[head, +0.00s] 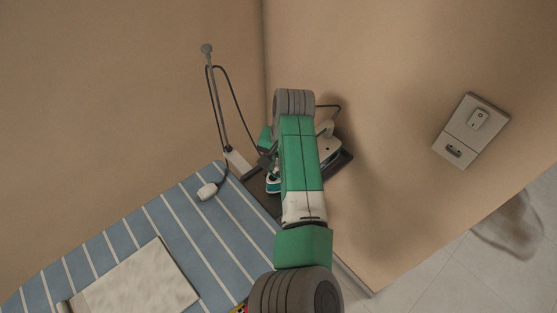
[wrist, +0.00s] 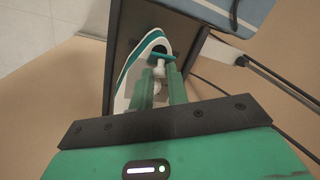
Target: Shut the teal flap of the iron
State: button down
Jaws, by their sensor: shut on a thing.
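The iron (wrist: 127,82) is white and teal and sits on a dark rest; it shows at the top centre of the wrist view. Its teal flap (wrist: 161,57) stands out by a dark opening near the iron's tip. My gripper (wrist: 160,72) has its two green fingers on either side of a small white knobbed piece (wrist: 158,73) next to the flap, and is shut on it. Whether this piece belongs to the flap, I cannot tell. In the head view the iron (head: 272,185) is mostly hidden behind my arm, and my fingertips are hidden too.
A striped ironing board (head: 105,235) with a folded pale cloth (head: 135,285) lies left of my arm. A thin pole (head: 216,100) with a dark cord stands behind the board's end. Walls close in behind and to the right, with a switch plate (head: 471,130).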

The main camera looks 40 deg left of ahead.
aim_at(272, 173)
jog(key=s+r+t+p, duration=0.1)
jog(key=p, duration=0.4)
jog(key=shift+t, duration=0.3)
jog(key=p, duration=0.1)
jog(key=t+p, duration=0.1)
jog(key=shift+s+f+t+p, duration=0.2)
jog(key=shift+s+t+p, duration=0.1)
jog(key=shift+s+p, duration=0.1)
jog(key=t+p, duration=0.1)
jog(key=s+f+t+p, duration=0.1)
jog(key=t, duration=0.1)
jog(key=shift+s+a+f+n, duration=0.1)
jog(key=shift+s+f+n, duration=0.1)
jog(key=shift+n, duration=0.1)
jog(key=shift+s+f+t+b, duration=0.2)
jog(key=shift+f+t+b, duration=0.1)
jog(key=shift+t, duration=0.55)
jog(key=shift+s+f+t+b, duration=0.2)
jog(key=shift+t+b, duration=0.05)
jog(key=shift+t, duration=0.6)
jog(key=c, duration=1.4)
grip_release()
jog(key=shift+o, duration=0.2)
